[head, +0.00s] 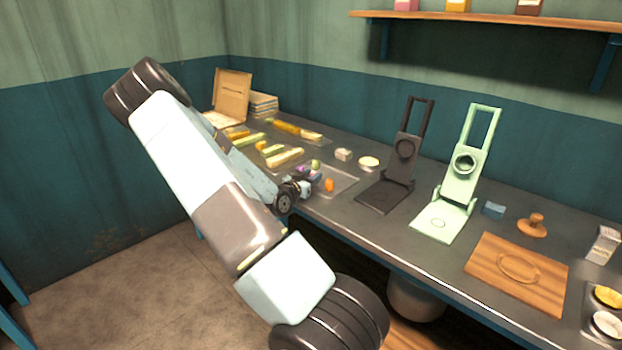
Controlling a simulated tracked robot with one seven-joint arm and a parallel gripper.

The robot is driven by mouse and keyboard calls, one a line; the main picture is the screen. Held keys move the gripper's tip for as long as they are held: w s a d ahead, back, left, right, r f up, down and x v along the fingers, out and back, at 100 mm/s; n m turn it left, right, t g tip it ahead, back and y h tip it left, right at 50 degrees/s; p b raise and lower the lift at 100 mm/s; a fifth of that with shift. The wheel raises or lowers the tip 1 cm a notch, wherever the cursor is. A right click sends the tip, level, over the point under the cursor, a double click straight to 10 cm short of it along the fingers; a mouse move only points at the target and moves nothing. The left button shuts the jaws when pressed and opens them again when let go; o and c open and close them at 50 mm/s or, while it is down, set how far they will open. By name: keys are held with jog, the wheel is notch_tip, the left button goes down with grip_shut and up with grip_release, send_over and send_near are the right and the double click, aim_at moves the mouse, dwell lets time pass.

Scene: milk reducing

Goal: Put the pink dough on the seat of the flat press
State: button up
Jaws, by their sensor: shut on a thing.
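My gripper (304,187) is small and dark in the head view, low over the near side of a shallow metal tray (345,181). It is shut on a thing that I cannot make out. No clearly pink dough shows; a purple piece (301,170) lies just behind the gripper, partly hidden. Two hinged presses stand open to the right: a dark one (385,196) and a mint green one (436,223). I cannot tell which is the flat press.
Orange (329,185) and green (315,164) pieces lie at the tray. Yellow and green bars (285,158) lie behind my arm. A wooden board (517,274), a blue block (493,209) and a wooden stamp (533,226) are at right. Bare counter separates tray and dark press.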

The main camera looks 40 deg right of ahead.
jog(key=shift+d+f, duration=0.2)
jog(key=shift+f, duration=0.25)
jog(key=o, duration=1)
jog(key=shift+a, duration=0.1)
